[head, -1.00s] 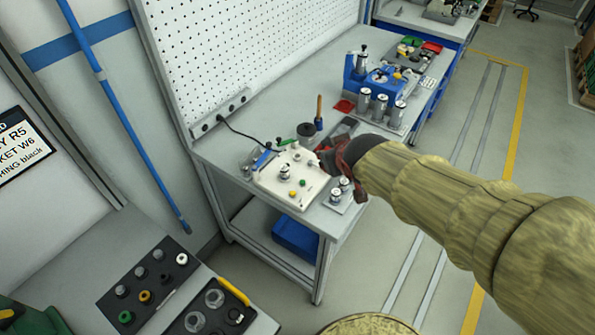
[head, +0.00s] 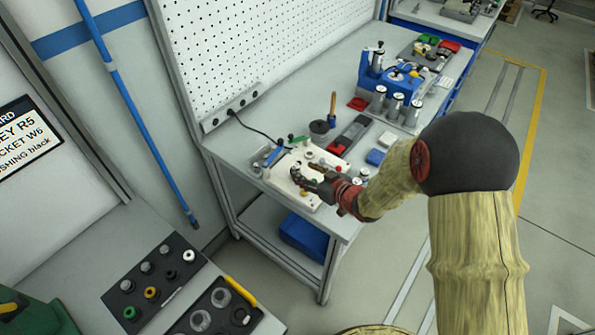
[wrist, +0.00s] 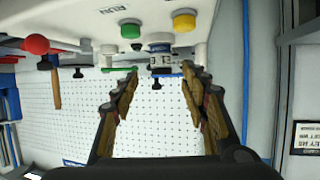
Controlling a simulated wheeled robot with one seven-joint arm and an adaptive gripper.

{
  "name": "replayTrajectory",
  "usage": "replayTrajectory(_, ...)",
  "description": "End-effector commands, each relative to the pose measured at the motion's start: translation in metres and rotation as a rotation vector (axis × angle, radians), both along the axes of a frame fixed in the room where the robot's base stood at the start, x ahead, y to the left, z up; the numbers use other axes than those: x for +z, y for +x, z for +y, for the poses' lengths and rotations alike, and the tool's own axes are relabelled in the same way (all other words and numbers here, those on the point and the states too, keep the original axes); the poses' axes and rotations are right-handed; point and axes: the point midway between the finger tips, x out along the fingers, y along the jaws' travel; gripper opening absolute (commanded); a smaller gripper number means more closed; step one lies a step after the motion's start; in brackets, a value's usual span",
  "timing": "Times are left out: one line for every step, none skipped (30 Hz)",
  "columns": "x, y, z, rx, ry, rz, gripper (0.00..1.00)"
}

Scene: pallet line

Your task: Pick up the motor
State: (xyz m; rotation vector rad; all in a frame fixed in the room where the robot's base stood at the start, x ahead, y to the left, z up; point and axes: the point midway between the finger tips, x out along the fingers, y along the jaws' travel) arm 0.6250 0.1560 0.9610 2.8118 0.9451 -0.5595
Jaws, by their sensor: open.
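A small silver cylinder that looks like the motor (wrist: 160,58) stands in the white fixture (head: 275,181) on the workbench. In the wrist view, which is upside down, it lies ahead between my fingertips, apart from both fingers. My gripper (head: 301,180) is over the fixture in the head view and partly hides the cylinder there. The wrist view shows my gripper (wrist: 162,85) open and empty, with its two fingers spread.
Green (wrist: 130,28) and yellow (wrist: 184,20) buttons flank the cylinder. A red knob (wrist: 36,44) is further off. A dark pot (head: 319,129) stands behind the fixture. Several more silver cylinders (head: 396,105) stand by a blue machine (head: 372,76). A pegboard (head: 265,60) backs the bench.

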Motion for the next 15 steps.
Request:
replayTrajectory(-0.002, 0.002, 0.002, 0.001, 0.0, 0.001, 0.45)
replayTrajectory(-0.003, 0.004, 0.003, 0.0, -0.001, 0.0, 0.45)
replayTrajectory(-0.004, 0.006, 0.005, 0.0, -0.001, 0.0, 0.45)
replayTrajectory(-0.005, 0.008, 0.007, 0.0, -0.001, 0.0, 0.45)
replayTrajectory(-0.006, 0.01, 0.009, 0.0, -0.001, 0.0, 0.45)
replayTrajectory(-0.008, 0.013, 0.013, 0.001, -0.001, 0.0, 0.45)
replayTrajectory(-0.01, 0.017, 0.015, 0.002, -0.001, -0.001, 0.45)
replayTrajectory(-0.011, 0.02, 0.018, 0.001, -0.001, -0.002, 0.45)
replayTrajectory(-0.014, 0.024, 0.022, 0.002, -0.001, -0.001, 0.45)
replayTrajectory(-0.016, 0.027, 0.025, 0.002, -0.002, 0.001, 0.45)
replayTrajectory(-0.017, 0.031, 0.027, 0.001, -0.002, 0.0, 0.45)
replayTrajectory(-0.018, 0.034, 0.029, 0.0, -0.002, -0.001, 0.45)
replayTrajectory(-0.019, 0.036, 0.03, -0.001, -0.002, 0.0, 0.45)
replayTrajectory(-0.02, 0.037, 0.031, -0.001, -0.002, 0.0, 0.45)
replayTrajectory(-0.02, 0.038, 0.032, -0.002, -0.001, 0.0, 0.45)
